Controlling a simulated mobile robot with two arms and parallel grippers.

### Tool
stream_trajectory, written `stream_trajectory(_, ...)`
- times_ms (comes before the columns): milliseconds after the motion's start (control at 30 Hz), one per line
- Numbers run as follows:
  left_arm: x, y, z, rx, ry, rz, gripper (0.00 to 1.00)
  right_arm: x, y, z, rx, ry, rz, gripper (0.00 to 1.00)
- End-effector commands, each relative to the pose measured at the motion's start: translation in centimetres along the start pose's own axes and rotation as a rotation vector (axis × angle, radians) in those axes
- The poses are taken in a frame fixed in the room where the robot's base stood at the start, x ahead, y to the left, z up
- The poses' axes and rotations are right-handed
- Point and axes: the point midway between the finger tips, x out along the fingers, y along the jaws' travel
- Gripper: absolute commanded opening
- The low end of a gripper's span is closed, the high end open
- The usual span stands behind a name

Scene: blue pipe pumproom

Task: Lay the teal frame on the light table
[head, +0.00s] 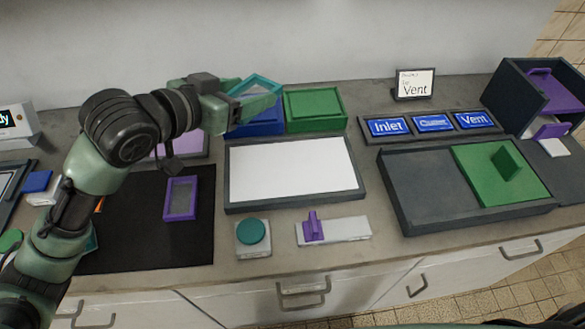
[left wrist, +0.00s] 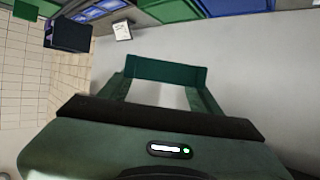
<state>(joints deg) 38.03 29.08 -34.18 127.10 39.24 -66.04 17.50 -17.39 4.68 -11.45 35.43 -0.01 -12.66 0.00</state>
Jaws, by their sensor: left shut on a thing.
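The teal frame (head: 262,80) is held by my left gripper (head: 250,101) above the blue box at the back of the counter, tilted. In the left wrist view the teal frame (left wrist: 165,72) spans between the fingertips of my left gripper (left wrist: 162,88). The light table (head: 290,172) is a bright white panel with a dark rim, in front of and below the gripper; its surface is bare. My right gripper is not in view.
A blue box (head: 255,129) and a green box (head: 315,108) stand behind the light table. A purple frame (head: 181,198) lies on the black mat (head: 150,242). A teal button (head: 251,232) and a purple slider (head: 312,227) sit in front. A dark tray (head: 425,190) is at right.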

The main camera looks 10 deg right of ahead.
Motion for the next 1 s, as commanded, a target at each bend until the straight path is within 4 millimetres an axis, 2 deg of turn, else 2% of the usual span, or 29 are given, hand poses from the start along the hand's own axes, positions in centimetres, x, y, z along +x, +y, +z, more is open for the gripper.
stream_trajectory(167, 1.5, 0.7, 2.6, 0.010, -0.005, 0.036, 0.21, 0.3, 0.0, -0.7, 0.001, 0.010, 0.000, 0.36)
stream_trajectory(500, 4.9, 0.7, 11.0, 0.009, -0.006, 0.033, 0.21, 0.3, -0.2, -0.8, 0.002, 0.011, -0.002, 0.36)
stream_trajectory(600, 5.7, 0.6, 12.8, 0.010, -0.004, 0.032, 0.21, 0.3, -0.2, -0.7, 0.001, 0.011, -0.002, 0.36)
stream_trajectory(867, 6.7, 0.6, 15.1, 0.012, -0.001, 0.032, 0.21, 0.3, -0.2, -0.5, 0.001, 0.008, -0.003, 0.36)
stream_trajectory(1000, 7.5, 0.6, 17.2, 0.011, -0.003, 0.032, 0.21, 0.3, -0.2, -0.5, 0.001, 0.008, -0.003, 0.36)
